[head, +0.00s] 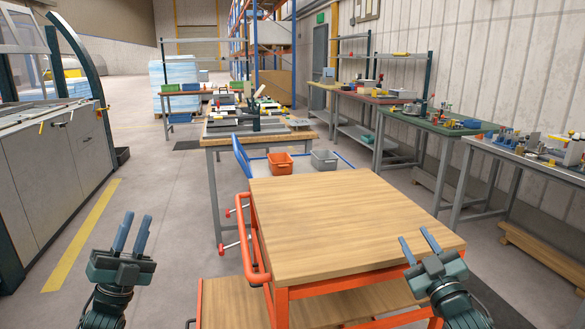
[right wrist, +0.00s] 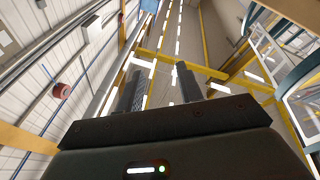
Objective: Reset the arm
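My left gripper (head: 132,234) is at the lower left of the head view, over the open floor left of the cart. Its two blue-grey fingers point up and stand apart, with nothing between them. My right gripper (head: 419,242) is at the lower right, by the right front corner of the wooden cart top. Its fingers are apart and empty. In the right wrist view the right gripper (right wrist: 160,90) also shows two separated fingers pointing up towards the ceiling and wall, with nothing between them.
An orange cart (head: 340,220) with a bare wooden top stands right in front. Behind it are an orange bin (head: 280,164), a grey bin (head: 324,160) and a workbench (head: 225,138). Cluttered benches (head: 440,128) line the right wall. A large machine (head: 60,150) stands left. Floor beside the yellow line is clear.

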